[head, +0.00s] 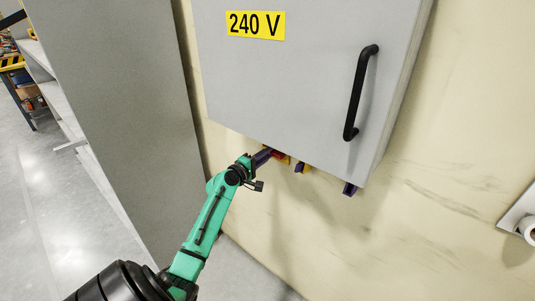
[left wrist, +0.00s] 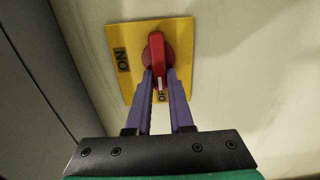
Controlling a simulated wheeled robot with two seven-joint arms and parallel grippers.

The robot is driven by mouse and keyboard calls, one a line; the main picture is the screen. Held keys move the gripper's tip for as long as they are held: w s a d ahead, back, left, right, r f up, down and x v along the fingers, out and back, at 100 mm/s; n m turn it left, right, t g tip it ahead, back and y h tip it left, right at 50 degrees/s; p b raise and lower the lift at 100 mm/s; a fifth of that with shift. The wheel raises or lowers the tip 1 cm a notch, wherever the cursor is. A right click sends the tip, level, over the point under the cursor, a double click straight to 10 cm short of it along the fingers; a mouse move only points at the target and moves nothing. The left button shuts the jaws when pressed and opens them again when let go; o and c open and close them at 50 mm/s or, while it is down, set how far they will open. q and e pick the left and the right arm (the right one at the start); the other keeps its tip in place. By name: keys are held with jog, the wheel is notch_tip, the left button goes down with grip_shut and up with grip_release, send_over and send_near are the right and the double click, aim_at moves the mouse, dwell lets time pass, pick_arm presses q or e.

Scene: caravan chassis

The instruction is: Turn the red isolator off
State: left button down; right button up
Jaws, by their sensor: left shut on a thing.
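The red isolator (left wrist: 157,46) sits on a yellow plate (left wrist: 183,32) on the wall. The plate has an ON label (left wrist: 122,58) at its left and an OFF label (left wrist: 161,97), partly hidden, at its bottom. The red handle's white-marked end points down at the OFF label. In the head view the isolator (head: 279,154) shows just below the grey cabinet, mostly hidden. My left gripper (head: 266,155) reaches up to it. Its purple fingers (left wrist: 161,80) are shut on the lower end of the handle in the left wrist view. My right gripper is not in view.
The grey 240 V cabinet (head: 290,85) hangs just above the isolator, with a black handle (head: 361,92). Small purple-blue parts (head: 350,188) show under its lower edge. A tall grey panel (head: 115,100) stands close on the left.

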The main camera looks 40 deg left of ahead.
pick_arm(q)
jog(key=c, duration=0.8)
grip_release()
jog(key=s+b, duration=0.2)
jog(key=s, duration=1.2)
jog(key=shift+s, duration=0.3)
jog(key=shift+d, duration=0.1)
